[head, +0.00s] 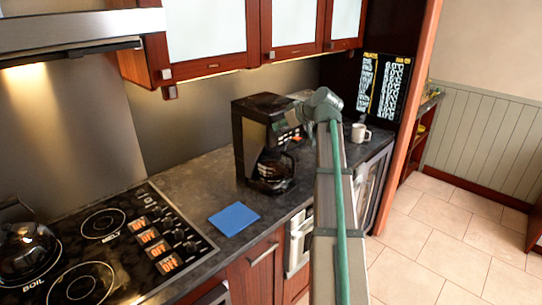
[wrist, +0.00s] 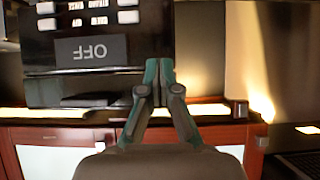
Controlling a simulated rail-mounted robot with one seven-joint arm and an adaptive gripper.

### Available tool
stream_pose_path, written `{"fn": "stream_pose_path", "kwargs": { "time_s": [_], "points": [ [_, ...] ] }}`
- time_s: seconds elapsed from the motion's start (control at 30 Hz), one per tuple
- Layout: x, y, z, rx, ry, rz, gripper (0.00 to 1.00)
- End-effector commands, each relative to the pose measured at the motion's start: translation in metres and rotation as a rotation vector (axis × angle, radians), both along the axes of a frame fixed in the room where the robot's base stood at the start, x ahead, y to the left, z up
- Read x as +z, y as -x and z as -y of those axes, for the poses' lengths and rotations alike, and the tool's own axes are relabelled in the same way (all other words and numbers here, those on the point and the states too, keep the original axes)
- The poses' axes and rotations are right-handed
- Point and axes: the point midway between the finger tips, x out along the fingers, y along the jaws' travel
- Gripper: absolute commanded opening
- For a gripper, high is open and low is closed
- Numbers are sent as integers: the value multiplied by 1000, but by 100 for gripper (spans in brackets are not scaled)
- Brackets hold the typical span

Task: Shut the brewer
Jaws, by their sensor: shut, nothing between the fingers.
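The black brewer (head: 252,115) stands on the dark counter against the back wall, with its glass carafe (head: 274,170) in the lower bay. I cannot tell from these views how its lid sits. In the wrist view the picture is upside down, and the brewer's dark front panel (wrist: 90,52) shows an "OFF" display and several light buttons at the upper left. My gripper (wrist: 160,72) is shut and empty, its fingertips just beside the panel's edge; contact cannot be told. In the head view my gripper is at the brewer's upper right, mostly hidden by my wrist.
A blue square mat (head: 234,219) lies on the counter before the brewer. The cooktop (head: 110,245) with a kettle (head: 28,247) is at the left. A white mug (head: 360,133) stands right of my arm. Upper cabinets (head: 208,69) hang above the counter.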

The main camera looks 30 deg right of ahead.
Motion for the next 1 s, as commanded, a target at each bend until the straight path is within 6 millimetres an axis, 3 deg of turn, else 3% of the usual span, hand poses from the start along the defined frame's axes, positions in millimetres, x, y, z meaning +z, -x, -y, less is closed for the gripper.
{"fn": "stream_pose_path", "kwargs": {
  "time_s": [1.0],
  "points": [
    [2,-47,-13,1,-2,5,0]
  ]
}}
